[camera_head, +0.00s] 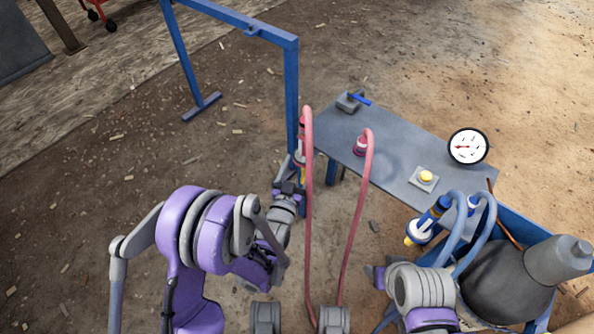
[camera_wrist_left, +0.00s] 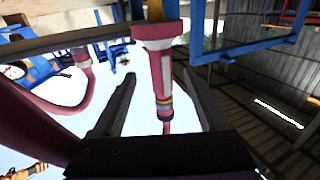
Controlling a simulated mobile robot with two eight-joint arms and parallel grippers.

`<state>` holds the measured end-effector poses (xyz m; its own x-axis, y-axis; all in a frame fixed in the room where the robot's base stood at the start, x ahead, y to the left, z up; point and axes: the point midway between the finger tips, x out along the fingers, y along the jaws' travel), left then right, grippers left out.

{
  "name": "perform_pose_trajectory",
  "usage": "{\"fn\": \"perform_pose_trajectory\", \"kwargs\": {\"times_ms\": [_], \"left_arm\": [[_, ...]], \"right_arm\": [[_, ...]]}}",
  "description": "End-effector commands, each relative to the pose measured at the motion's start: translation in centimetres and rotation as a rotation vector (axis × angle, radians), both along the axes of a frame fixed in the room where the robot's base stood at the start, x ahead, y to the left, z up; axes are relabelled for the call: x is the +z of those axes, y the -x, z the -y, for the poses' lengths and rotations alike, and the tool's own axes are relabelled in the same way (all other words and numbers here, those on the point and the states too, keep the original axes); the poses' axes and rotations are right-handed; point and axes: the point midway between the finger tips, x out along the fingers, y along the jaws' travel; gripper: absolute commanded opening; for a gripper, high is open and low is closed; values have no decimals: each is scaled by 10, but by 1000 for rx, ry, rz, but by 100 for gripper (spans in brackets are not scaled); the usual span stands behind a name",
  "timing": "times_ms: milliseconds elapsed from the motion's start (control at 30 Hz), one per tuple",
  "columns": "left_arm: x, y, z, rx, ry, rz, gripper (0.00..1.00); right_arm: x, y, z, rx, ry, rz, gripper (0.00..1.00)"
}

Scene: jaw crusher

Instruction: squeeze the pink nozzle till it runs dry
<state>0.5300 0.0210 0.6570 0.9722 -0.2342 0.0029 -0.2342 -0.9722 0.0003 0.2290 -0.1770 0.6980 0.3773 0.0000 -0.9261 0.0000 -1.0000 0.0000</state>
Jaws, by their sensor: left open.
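The pink nozzle (camera_head: 301,130) hangs at the left edge of the grey table, with a pink hose looping down from it. In the left wrist view the pink nozzle (camera_wrist_left: 159,70) stands between the two fingers, its narrow banded end near the palm. My left gripper (camera_head: 289,186) is just below the nozzle in the head view. Its fingers (camera_wrist_left: 158,105) are open, with gaps on both sides of the nozzle. My right gripper (camera_head: 374,276) shows only in part at lower right, beside its wrist; its jaws are unclear.
The grey table (camera_head: 390,157) bears a round gauge (camera_head: 467,146), a yellow button (camera_head: 426,176) and a block with a blue lever (camera_head: 352,101). A second pink fitting (camera_head: 361,146) joins another hose. A blue nozzle (camera_head: 428,221) hangs at right. A blue frame (camera_head: 291,90) stands behind.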

Motion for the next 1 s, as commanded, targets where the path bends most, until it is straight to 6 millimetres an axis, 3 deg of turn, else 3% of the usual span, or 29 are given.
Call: {"fn": "perform_pose_trajectory", "kwargs": {"times_ms": [300, 500, 967, 1000], "left_arm": [[0, -56, 13, 1, -1, -2, 76], [0, -83, 19, 1, -1, -2, 76], [1, -94, 22, 1, 0, -2, 76], [1, -94, 22, 1, 0, -2, 69]], "right_arm": [[-2, 0, 0, 0, 0, -1, 55], [-4, -1, 0, 0, 0, -1, 55], [-5, -1, 0, 0, 0, -1, 55], [-5, -1, 0, 0, 0, -1, 55]]}}
